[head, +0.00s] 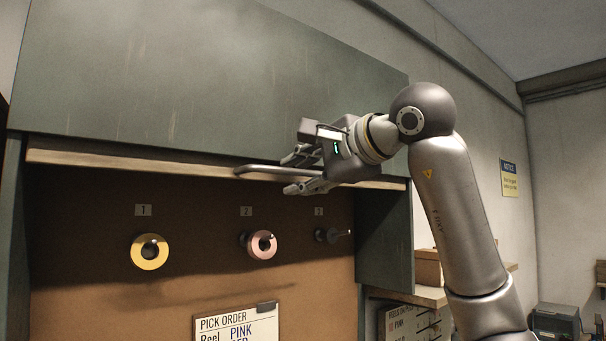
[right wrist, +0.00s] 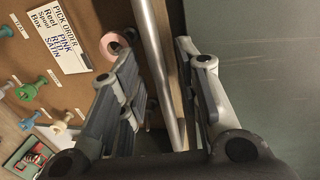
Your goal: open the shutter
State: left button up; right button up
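The shutter (head: 210,75) is a large grey-green panel raised over the upper part of a pegboard cabinet; it also shows in the right wrist view (right wrist: 255,60). A wooden strip (head: 120,163) runs along its lower edge. A metal bar handle (head: 262,175) is fixed near the strip's right part. My right gripper (head: 287,174) is at this handle, its fingers spread above and below it. In the right wrist view the bar (right wrist: 158,60) passes between the two open fingers (right wrist: 155,52), with gaps visible on both sides. My left gripper is out of view.
Below the strip, the brown board (head: 90,230) carries a yellow reel (head: 149,252), a pink reel (head: 262,245) and an empty peg (head: 335,235). A pick order sign (head: 236,323) hangs lower. A shelf with a box (head: 428,270) stands at the right.

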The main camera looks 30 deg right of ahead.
jog(key=shift+s, duration=0.15)
jog(key=v, duration=1.1)
jog(key=shift+s, duration=0.35)
jog(key=shift+d, duration=0.15)
